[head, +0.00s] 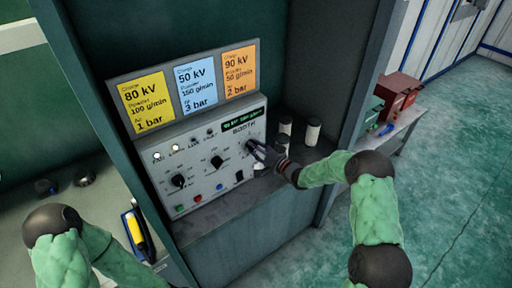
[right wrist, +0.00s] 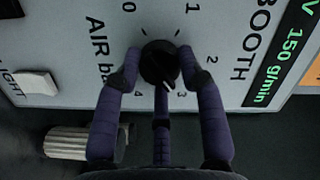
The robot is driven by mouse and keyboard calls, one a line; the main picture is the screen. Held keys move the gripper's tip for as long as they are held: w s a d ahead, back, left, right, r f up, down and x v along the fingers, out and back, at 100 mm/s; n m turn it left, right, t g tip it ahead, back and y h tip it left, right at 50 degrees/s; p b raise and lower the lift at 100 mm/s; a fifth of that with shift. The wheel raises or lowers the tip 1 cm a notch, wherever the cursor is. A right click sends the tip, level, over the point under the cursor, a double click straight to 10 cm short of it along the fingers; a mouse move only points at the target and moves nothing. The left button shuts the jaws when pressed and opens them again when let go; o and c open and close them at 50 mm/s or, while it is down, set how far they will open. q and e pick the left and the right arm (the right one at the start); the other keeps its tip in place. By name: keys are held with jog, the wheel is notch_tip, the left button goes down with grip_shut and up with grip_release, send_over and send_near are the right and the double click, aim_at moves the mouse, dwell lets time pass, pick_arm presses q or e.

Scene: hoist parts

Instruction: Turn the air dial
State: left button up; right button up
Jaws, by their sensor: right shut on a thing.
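The air dial (right wrist: 160,62) is a round black knob on the grey booth panel (head: 232,167), with "AIR" and a scale from 0 to 4 around it. Its light pointer mark is near the 3 in the right wrist view. My right gripper (right wrist: 160,58) is shut on the dial, with dark fingers at both sides of it. In the head view my right gripper (head: 257,148) covers most of the dial at the panel's right. My left arm shows at the lower left, but its gripper is out of view.
Yellow (head: 147,101), blue (head: 196,87) and orange (head: 239,71) setting cards stand above the panel; the blue reads 50 kV, 150 g/min, 3 bar. Two more black knobs (head: 178,181) (head: 217,162) are on the panel. White-topped containers (head: 312,131) stand right of it.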

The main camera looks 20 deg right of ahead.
jog(key=shift+a+f+m, duration=0.1)
jog(key=shift+f+m, duration=0.05)
jog(key=shift+m, duration=0.35)
jog(key=o, duration=1.1)
jog(key=shift+o, duration=0.2)
jog(key=v, duration=1.2)
jog(key=shift+f, duration=0.1)
